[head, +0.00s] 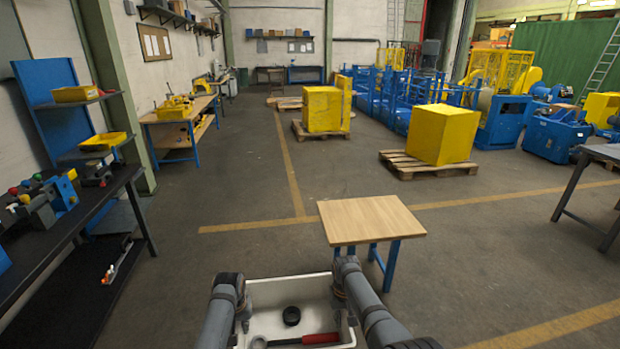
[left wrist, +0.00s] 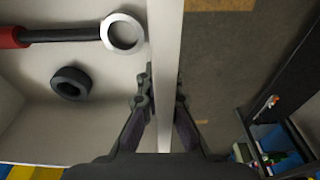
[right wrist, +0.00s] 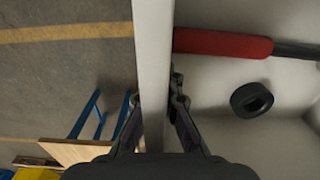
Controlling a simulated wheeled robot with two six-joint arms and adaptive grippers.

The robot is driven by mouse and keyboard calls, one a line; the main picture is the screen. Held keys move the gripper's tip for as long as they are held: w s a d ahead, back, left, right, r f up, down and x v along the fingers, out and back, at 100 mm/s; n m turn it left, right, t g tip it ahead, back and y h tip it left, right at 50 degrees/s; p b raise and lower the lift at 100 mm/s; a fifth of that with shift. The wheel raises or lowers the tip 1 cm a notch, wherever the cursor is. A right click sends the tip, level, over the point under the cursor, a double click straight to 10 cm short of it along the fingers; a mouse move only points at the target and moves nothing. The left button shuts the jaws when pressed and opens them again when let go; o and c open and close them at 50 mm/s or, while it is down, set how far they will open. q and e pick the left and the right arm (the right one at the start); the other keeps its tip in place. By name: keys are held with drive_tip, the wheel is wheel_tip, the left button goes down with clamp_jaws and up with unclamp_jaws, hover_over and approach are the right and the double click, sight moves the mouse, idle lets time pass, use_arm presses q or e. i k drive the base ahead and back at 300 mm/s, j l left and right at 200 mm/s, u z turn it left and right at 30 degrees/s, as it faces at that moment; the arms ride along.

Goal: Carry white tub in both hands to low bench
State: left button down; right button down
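The white tub (head: 270,293) is held in front of me between my two arms at the bottom of the head view. Inside it lie a black ring (head: 291,316) and a red-handled tool (head: 318,339) with a ring end. In the left wrist view my left gripper (left wrist: 163,85) is shut on the tub's wall, one finger on each side. In the right wrist view my right gripper (right wrist: 158,85) is shut on the opposite wall the same way. The low bench (head: 372,220), with a wooden top and blue legs, stands just beyond the tub, slightly right. Its top looks bare.
A dark workbench (head: 60,225) with blocks and tools stands at the left. A dark table (head: 600,152) stands at the right. Yellow boxes (head: 441,134) sit on pallets farther back. The floor around the low bench is clear, with yellow lines.

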sight(367, 216)
drive_tip(key=i+l, duration=0.85)
drive_tip(key=i, duration=0.15)
drive_tip(key=i+l, duration=1.75)
drive_tip(key=i, duration=0.25)
